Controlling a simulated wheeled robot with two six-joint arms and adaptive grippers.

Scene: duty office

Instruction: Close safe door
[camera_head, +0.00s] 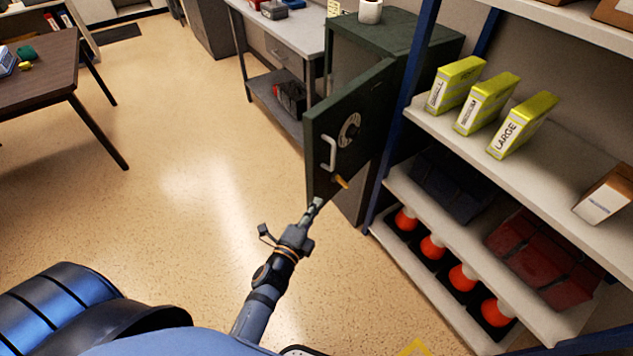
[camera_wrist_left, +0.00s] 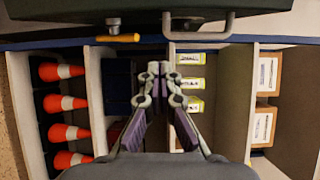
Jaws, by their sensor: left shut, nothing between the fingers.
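The dark green safe door (camera_head: 345,130) stands open, swung out from the safe (camera_head: 378,45). It carries a round dial (camera_head: 349,129), a grey bar handle (camera_head: 329,153) and a yellow-handled key or lever (camera_head: 341,182). My left gripper (camera_head: 316,203) is shut and empty, close to the lower edge of the door; I cannot tell if it touches. In the left wrist view the shut fingers (camera_wrist_left: 153,68) point toward the door's handle (camera_wrist_left: 198,34) and yellow part (camera_wrist_left: 117,38) at the top. My right gripper is not in view.
A shelf unit (camera_head: 455,145) with yellow-green boxes, red bins and orange-white cones stands right of the safe. A grey workbench (camera_head: 285,35) is behind the door's left side. A brown table (camera_head: 50,72) is at far left. The floor (camera_head: 185,180) between is clear.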

